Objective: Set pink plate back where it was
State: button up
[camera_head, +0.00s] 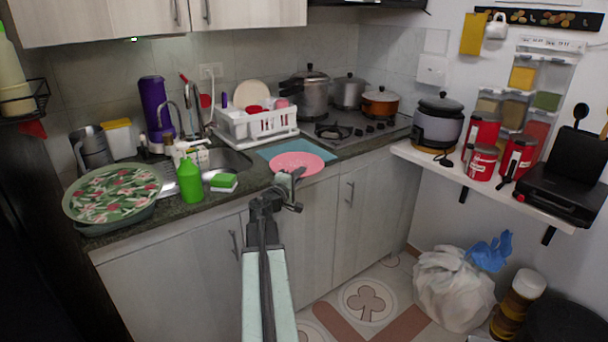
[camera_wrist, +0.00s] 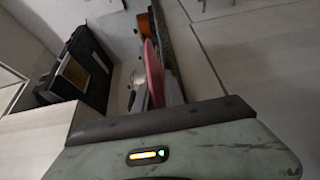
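The pink plate (camera_head: 298,163) lies roughly level at the counter's front edge, partly over a blue mat (camera_head: 275,149). Its near rim reaches out past the edge. My gripper (camera_head: 287,180) is at that near rim, in front of the cabinets, and appears shut on it. In the wrist view the plate (camera_wrist: 153,72) shows edge-on as a thin pink band between the grey fingers (camera_wrist: 154,95). I cannot tell whether the plate touches the mat or hangs just above it.
A white dish rack (camera_head: 255,124) stands behind the mat, with the stove (camera_head: 350,130) to its right. A green bottle (camera_head: 190,182), a sponge (camera_head: 223,181) and a floral tray (camera_head: 115,195) stand left. A shelf (camera_head: 470,172) juts out right.

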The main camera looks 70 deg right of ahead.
jog(key=o, duration=0.4)
jog(key=shift+s, duration=0.1)
jog(key=shift+r, duration=0.15)
jog(key=shift+g, duration=0.3)
jog(key=shift+w+a, duration=0.35)
jog(key=shift+a, duration=1.45)
jog(key=shift+w+a, duration=0.4)
jog(key=shift+a, duration=1.35)
jog(key=shift+w+a, duration=0.35)
jog(key=shift+a, duration=1.45)
